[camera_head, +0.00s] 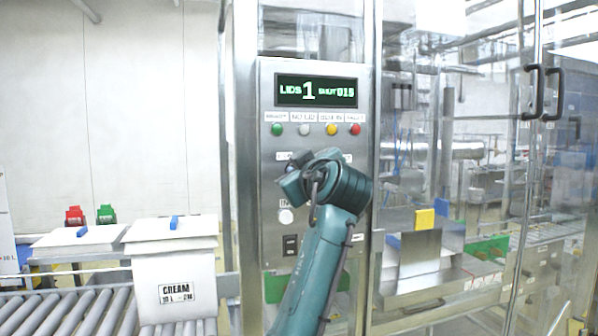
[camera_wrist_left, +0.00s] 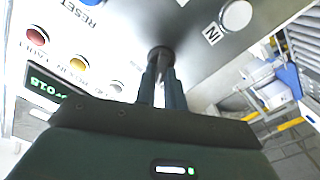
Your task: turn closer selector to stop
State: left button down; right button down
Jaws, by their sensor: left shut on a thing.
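The closer selector (camera_wrist_left: 160,56) is a dark knob on the steel control panel (camera_head: 268,150). In the left wrist view my left gripper (camera_wrist_left: 162,78) has its two narrow fingers closed around the selector, seen nearly end-on to the panel. The selector's pointer direction and its position labels cannot be made out. In the head view my teal left arm rises from below across the panel, and its wrist hides the selector and the fingertips. My right gripper is not in view.
The panel has a display (camera_head: 316,91) reading LIDS 1, a row of coloured lights (camera_head: 331,129) and a white button (camera_wrist_left: 237,15). Glass doors (camera_head: 490,150) are at right.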

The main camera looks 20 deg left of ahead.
pick_arm(q)
jog(key=c, duration=1.5)
grip_release()
jog(key=b+v, duration=0.2)
jog(key=v, duration=1.1)
jog(key=shift+s, duration=0.1)
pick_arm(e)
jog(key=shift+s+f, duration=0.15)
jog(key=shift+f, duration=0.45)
pick_arm(q)
jog(key=shift+d, duration=0.1)
